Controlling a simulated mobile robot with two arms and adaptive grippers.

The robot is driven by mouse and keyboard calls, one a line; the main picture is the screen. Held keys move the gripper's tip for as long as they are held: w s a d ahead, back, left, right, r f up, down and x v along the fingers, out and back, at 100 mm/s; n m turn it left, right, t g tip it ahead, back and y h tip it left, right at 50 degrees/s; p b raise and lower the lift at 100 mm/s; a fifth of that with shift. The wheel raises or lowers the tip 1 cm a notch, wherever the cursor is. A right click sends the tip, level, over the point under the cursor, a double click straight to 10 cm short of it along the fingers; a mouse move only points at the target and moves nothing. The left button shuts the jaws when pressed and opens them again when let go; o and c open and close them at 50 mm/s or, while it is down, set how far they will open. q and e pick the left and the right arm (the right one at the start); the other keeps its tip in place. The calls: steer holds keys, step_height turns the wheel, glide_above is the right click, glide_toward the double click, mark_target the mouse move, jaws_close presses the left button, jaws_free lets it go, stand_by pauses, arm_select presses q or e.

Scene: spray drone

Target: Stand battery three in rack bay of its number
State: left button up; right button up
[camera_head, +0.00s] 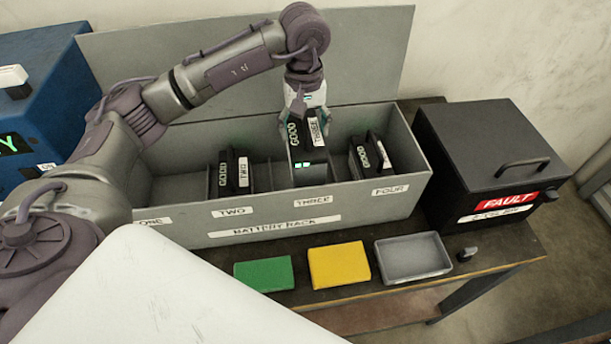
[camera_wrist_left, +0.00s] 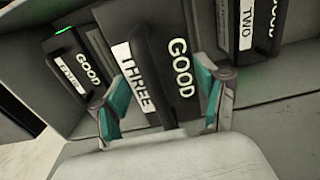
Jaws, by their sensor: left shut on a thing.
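Battery three (camera_head: 307,147) is a black block with a white THREE label and GOOD lettering. My left gripper (camera_head: 305,115) is shut on its top from above. The battery is upright, over or in the rack bay labelled THREE (camera_head: 313,201) of the grey battery rack (camera_head: 290,219); its lower end is hidden behind the front wall, so I cannot tell whether it touches the floor. In the left wrist view battery three (camera_wrist_left: 150,65) sits between the teal fingertips (camera_wrist_left: 160,100). My right gripper is not in view.
A battery labelled TWO (camera_head: 233,173) stands in bay two and another GOOD battery (camera_head: 369,156) in bay four. A black FAULT box (camera_head: 480,150) stands to the right. Bay ONE looks empty.

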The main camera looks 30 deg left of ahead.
arm_select(q)
step_height(320, 180, down, 5)
steer(key=shift+r+p, duration=0.2)
steer(key=shift+p, duration=0.55)
steer(key=shift+w+f+p, duration=0.1)
steer(key=shift+f+p, duration=0.5)
steer(key=shift+f, duration=1.85)
steer(key=o, duration=1.5)
steer(key=shift+f, duration=0.2)
steer(key=o, duration=0.3)
steer(key=shift+s, duration=0.2)
steer(key=shift+w+r, duration=0.1)
steer(key=shift+r, duration=0.1)
